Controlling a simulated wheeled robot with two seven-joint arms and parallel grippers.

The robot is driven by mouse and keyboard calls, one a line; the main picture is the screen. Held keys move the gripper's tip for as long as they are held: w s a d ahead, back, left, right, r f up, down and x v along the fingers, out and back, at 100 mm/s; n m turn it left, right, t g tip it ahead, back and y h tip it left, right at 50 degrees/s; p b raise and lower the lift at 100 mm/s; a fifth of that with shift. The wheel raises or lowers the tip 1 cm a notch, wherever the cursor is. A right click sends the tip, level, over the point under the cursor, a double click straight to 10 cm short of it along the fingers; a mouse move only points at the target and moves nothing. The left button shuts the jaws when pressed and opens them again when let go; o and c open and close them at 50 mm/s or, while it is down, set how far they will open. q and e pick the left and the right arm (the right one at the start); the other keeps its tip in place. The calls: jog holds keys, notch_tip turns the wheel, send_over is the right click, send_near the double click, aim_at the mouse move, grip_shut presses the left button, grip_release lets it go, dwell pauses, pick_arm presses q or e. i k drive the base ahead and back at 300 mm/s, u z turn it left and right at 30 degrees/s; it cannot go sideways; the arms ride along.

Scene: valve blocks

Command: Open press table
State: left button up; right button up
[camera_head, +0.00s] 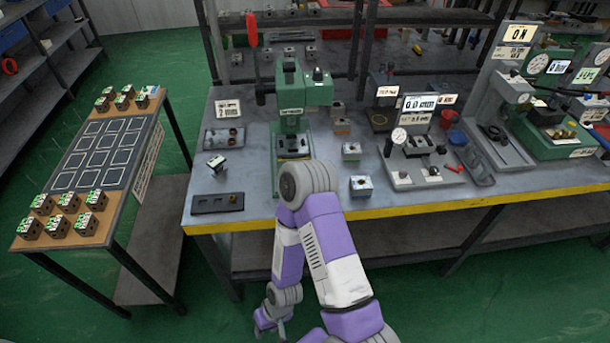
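A green press (304,90) stands on the grey workbench (255,192) with the yellow front edge. A dark fixture (293,145) lies on the press's green base below its head. My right arm comes in from the bottom, bends in front of the press and partly hides the front of the base. My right gripper (270,326) hangs low in front of the bench, well below and apart from the press. It is small and partly hidden, so its finger opening cannot be told. My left gripper is not in view.
Small blocks (361,186) and a dark tray (217,203) lie near the press. Gauge fixtures (398,137) stand to the right. A separate table (105,210) with several valve blocks stands at left, with free green floor around it.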

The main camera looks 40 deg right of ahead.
aim_at(295, 146)
jog(key=k, duration=0.4)
jog(key=z, duration=0.9)
